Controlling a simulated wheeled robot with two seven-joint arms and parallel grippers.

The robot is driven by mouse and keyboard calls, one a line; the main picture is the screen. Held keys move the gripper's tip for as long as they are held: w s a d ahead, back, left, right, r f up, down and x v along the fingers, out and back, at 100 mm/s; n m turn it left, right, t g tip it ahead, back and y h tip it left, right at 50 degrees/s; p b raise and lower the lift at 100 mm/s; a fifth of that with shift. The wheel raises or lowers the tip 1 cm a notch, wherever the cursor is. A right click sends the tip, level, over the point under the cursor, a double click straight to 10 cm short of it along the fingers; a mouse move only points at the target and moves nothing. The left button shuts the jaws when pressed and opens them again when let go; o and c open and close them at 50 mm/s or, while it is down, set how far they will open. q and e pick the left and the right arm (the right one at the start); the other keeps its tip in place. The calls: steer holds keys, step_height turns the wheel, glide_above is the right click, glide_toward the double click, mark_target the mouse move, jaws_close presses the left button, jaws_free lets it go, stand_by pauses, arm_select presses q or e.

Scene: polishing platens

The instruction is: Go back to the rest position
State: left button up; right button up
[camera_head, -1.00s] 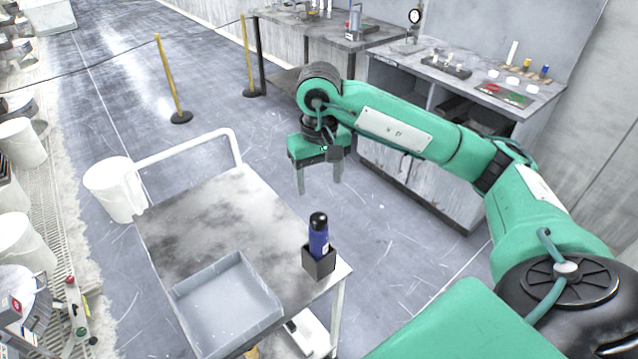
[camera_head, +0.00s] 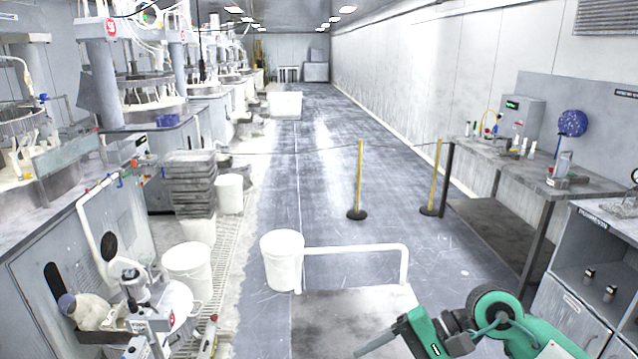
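My green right arm comes in from the lower right corner. Its gripper (camera_head: 376,344) is at the bottom edge, over the far part of the cart top. One thin finger shows, pointing left, and the rest is cut off or hidden, so I cannot tell whether it is open. No held object shows. My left gripper is not in view. The cart (camera_head: 335,312) has a grey top and a white push handle (camera_head: 355,247). Its near part is out of view.
A white bucket (camera_head: 281,262) stands beside the cart handle. Polishing machines (camera_head: 150,95) and a stack of grey trays (camera_head: 192,184) line the left. Yellow barrier posts (camera_head: 359,180) with a rope cross the aisle. A bench (camera_head: 520,170) and a cabinet (camera_head: 585,280) stand right.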

steer(key=a+r+m+t+y, duration=0.4)
steer(key=r+m+t+y, duration=0.45)
steer(key=m, duration=0.65)
steer(key=w+d+f+m+t+h, duration=0.25)
steer(key=d+m+t+h, duration=0.35)
steer(key=m, duration=0.8)
steer(key=w+d+f+m+t+h, duration=0.3)
steer(key=m+t+h, duration=0.45)
steer(key=m, duration=0.75)
steer(key=s+d+f+m+g+h, duration=0.3)
steer(key=d+f+m+g+h, duration=0.3)
steer(key=f+m, duration=0.45)
steer(key=s+d+f+m+g, duration=0.2)
steer(key=s+f+m+g, duration=0.9)
steer(key=s+f, duration=0.85)
step_height(320, 180, down, 28)
steer(key=s+r+n+g, duration=0.1)
steer(key=n+g, duration=0.1)
steer(key=s+d+f+g, duration=0.1)
steer(key=s+d+f, duration=0.1)
steer(key=s+f, duration=1.7)
steer(key=shift+d+f, duration=0.4)
steer(key=shift+f, duration=0.45)
steer(key=shift+s+d+f, duration=0.1)
steer(key=shift+s+f, duration=0.1)
steer(key=shift+s, duration=0.25)
steer(key=shift+c, duration=0.5)
